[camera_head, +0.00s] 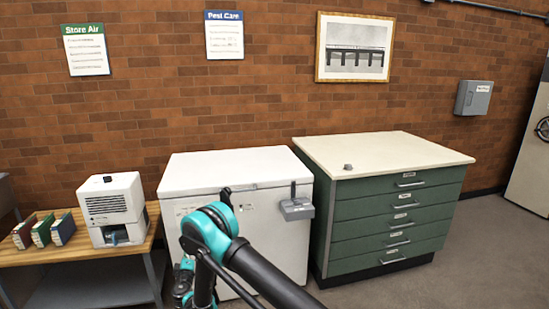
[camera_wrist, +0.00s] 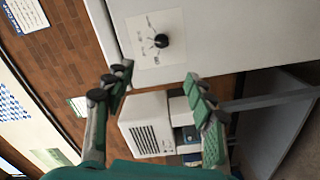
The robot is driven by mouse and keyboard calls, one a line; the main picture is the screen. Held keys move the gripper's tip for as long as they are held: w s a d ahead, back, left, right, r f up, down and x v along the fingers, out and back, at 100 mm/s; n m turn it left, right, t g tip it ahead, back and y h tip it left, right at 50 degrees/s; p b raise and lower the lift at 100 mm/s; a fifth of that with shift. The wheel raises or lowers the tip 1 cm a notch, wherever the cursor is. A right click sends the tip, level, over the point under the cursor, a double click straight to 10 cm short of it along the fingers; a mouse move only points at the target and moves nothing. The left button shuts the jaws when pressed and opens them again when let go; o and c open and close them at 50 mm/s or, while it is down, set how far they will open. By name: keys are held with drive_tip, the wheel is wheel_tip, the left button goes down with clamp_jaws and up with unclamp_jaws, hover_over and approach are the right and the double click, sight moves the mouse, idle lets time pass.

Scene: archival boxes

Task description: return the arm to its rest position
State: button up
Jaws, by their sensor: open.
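My arm (camera_head: 265,272), black with teal joints, reaches in from the lower right of the head view and bends at a teal joint in front of the white chest freezer (camera_head: 240,165). My gripper (camera_wrist: 158,82) shows in the wrist view, with its green-padded fingers spread apart and nothing between them. Behind the fingers are the freezer's side with a black dial (camera_wrist: 161,40) and a white boxy device (camera_wrist: 146,122). In the head view the arm's own links hide most of the gripper end, so I cannot make out its fingers there.
A wooden-topped bench (camera_head: 85,240) at left holds the white device (camera_head: 112,205) and several books (camera_head: 42,230). A green drawer cabinet (camera_head: 390,215) stands right of the freezer, with a small grey object (camera_head: 348,167) on top. A grey holder (camera_head: 297,209) projects from the freezer's front. Open floor (camera_head: 480,255) lies right.

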drive_tip(key=w+d+r+m+g+h, duration=0.25)
drive_tip(key=d+r, duration=0.25)
drive_tip(key=d, duration=0.5)
drive_tip(key=w+d+r+m+g+h, duration=0.1)
drive_tip(key=d+r+m+h, duration=0.3)
drive_tip(key=d, duration=0.6)
drive_tip(key=w+d+r+m+g, duration=0.15)
drive_tip(key=d+r, duration=0.35)
drive_tip(key=d, duration=0.5)
drive_tip(key=s+d+r+m+g, duration=0.2)
drive_tip(key=s+d+g, duration=0.1)
drive_tip(key=s+d, duration=0.7)
drive_tip(key=s+d+r+m+g, duration=0.25)
drive_tip(key=s+d, duration=0.55)
drive_tip(key=d, duration=0.5)
drive_tip(key=s+d+f+m+g+y, duration=0.1)
drive_tip(key=s+f, duration=0.1)
drive_tip(key=s, duration=0.8)
drive_tip(key=s+d+f+m+g+y, duration=0.1)
drive_tip(key=s+d+f+m+g, duration=0.1)
drive_tip(key=s, duration=0.8)
drive_tip(key=shift+s+d, duration=0.2)
drive_tip(key=shift+s, duration=0.05)
